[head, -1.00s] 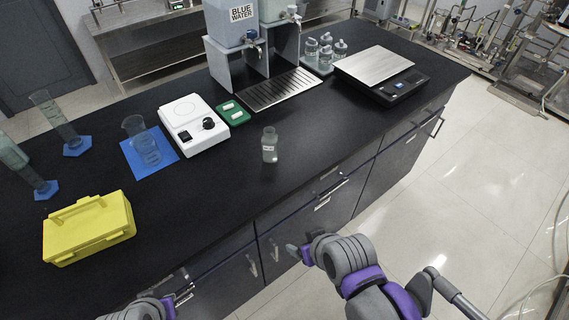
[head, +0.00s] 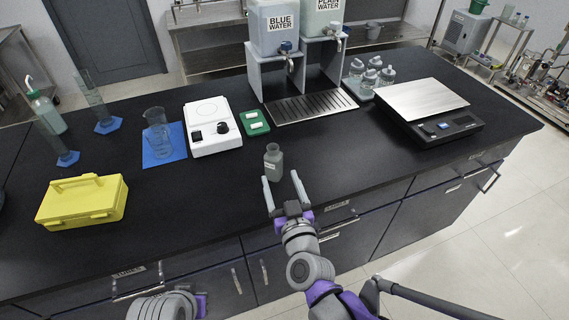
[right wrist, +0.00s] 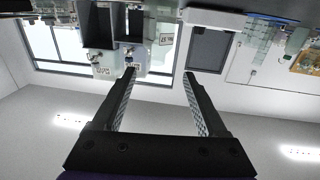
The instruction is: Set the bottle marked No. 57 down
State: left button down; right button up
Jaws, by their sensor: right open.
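A small grey-green bottle (head: 273,163) with a pale label stands upright on the black bench top (head: 215,190), near its front edge.
A white stirrer (head: 213,128), a green tray (head: 254,123) and a blue mat (head: 163,155) with a beaker lie left of the bottle. A yellow case (head: 82,203) is further left. A scale (head: 425,105) stands at right. The bench around the bottle is clear.

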aim_at(274, 154)
jog(key=x, duration=0.5)
jog(key=shift+w+a, duration=0.1)
jog(key=shift+w, duration=0.15)
jog(key=shift+d+r+p+x, duration=0.15)
jog(key=shift+p+x, duration=0.2)
jog(key=shift+x, duration=1)
jog(key=shift+d+r+p+x, duration=0.1)
jog(key=shift+d+p+x, duration=0.15)
jog(key=shift+x, duration=1.1)
jog(key=shift+c, duration=0.2)
grip_shut()
